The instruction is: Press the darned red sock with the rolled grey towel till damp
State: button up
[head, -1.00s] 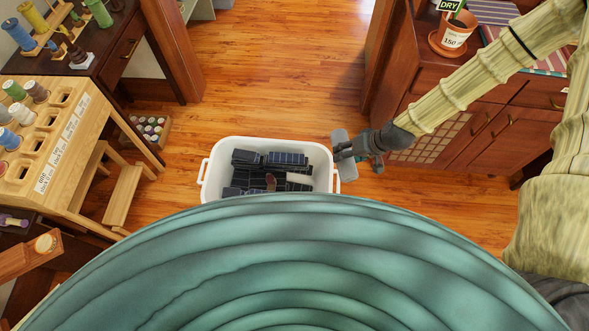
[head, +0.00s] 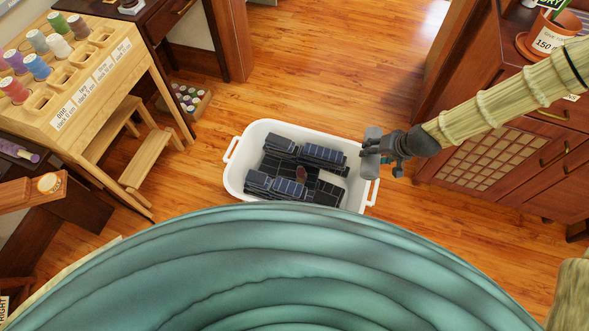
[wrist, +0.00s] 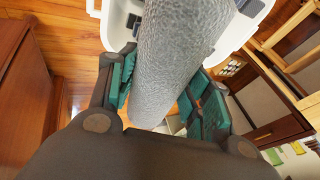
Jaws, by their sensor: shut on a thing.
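My gripper (head: 374,160) is at the right rim of a white tub. In the wrist view its teal-padded fingers (wrist: 160,100) are shut on the rolled grey towel (wrist: 172,58), a thick textured roll. The towel (head: 372,136) also shows in the head view, partly hidden by the fingers. I cannot tell whether it touches the tub. A small dark reddish patch (head: 301,173) lies among dark things in the tub; I cannot tell whether it is the darned red sock.
The white tub (head: 243,150) stands on the wooden floor, holding several dark ribbed or panelled things (head: 322,153). A wooden spool stand (head: 90,75) with steps is at left. A cabinet (head: 490,150) bearing a labelled pot (head: 548,38) is at right. Floor behind the tub is clear.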

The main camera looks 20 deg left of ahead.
jog(key=w+a+f+m+b, duration=0.1)
jog(key=w+a+f+b, duration=0.2)
jog(key=a+f+b, duration=2.6)
jog(key=f+b, duration=0.1)
jog(key=b, duration=0.2)
jog(key=d+f+b, duration=0.1)
jog(key=b, duration=0.3)
jog(key=f+b, duration=0.1)
jog(key=b, duration=0.2)
jog(key=shift+s+d+f+b, duration=0.1)
jog(key=shift+d+f+b, duration=0.25)
jog(key=shift+d+f, duration=0.05)
jog(key=shift+f, duration=0.7)
jog(key=shift+f+p, duration=0.1)
jog(key=shift+p, duration=0.2)
dwell(1.0)
jog(key=shift+p, duration=0.55)
dwell(1.1)
